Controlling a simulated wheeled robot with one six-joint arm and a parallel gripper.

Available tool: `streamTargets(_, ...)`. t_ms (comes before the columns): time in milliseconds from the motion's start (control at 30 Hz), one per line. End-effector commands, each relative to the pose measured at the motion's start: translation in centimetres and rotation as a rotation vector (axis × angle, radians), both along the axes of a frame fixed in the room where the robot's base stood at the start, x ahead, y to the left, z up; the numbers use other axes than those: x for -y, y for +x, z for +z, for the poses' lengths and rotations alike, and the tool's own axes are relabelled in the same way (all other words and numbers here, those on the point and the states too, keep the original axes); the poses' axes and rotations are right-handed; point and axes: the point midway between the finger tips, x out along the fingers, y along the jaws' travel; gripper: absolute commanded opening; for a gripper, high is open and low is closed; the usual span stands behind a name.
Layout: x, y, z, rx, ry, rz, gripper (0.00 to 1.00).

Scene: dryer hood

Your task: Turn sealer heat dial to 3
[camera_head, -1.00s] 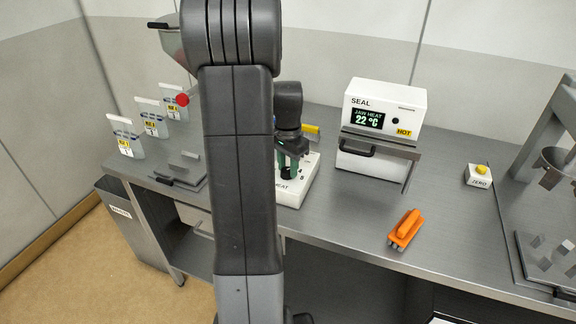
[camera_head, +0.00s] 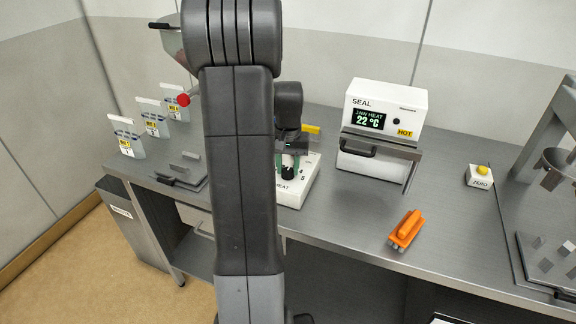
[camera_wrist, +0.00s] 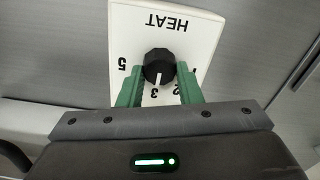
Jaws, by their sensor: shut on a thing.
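The heat dial (camera_wrist: 158,66) is a black knob on a white box face (camera_wrist: 190,42) printed HEAT, which appears upside down in the wrist view. Its white pointer line points down at the 3. The 5 shows at the left and the 2 at the lower right; the 4 is hidden, probably by the left finger. My gripper (camera_wrist: 159,73) has its two green fingers on either side of the knob, shut on it. In the head view my gripper (camera_head: 288,162) is at the white sealer heat box (camera_head: 298,188), partly behind my arm.
A white SEAL unit (camera_head: 385,105) reads "JAW HEAT 22 °C" and carries a HOT label. A ZERO button box (camera_head: 479,176) stands right. Labelled pouches (camera_head: 153,118) stand left.

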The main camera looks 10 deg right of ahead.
Motion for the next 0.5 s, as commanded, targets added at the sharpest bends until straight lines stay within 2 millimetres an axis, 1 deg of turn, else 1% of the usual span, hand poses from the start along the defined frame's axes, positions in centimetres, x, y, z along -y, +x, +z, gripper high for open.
streamTargets(433, 0.03, 0.13, 0.18, 0.005, -0.002, 0.011, 0.09)
streamTargets(467, 0.03, 0.13, 0.18, 0.005, -0.002, 0.011, 0.34)
streamTargets(500, 0.03, 0.13, 0.18, 0.005, -0.002, 0.011, 0.41)
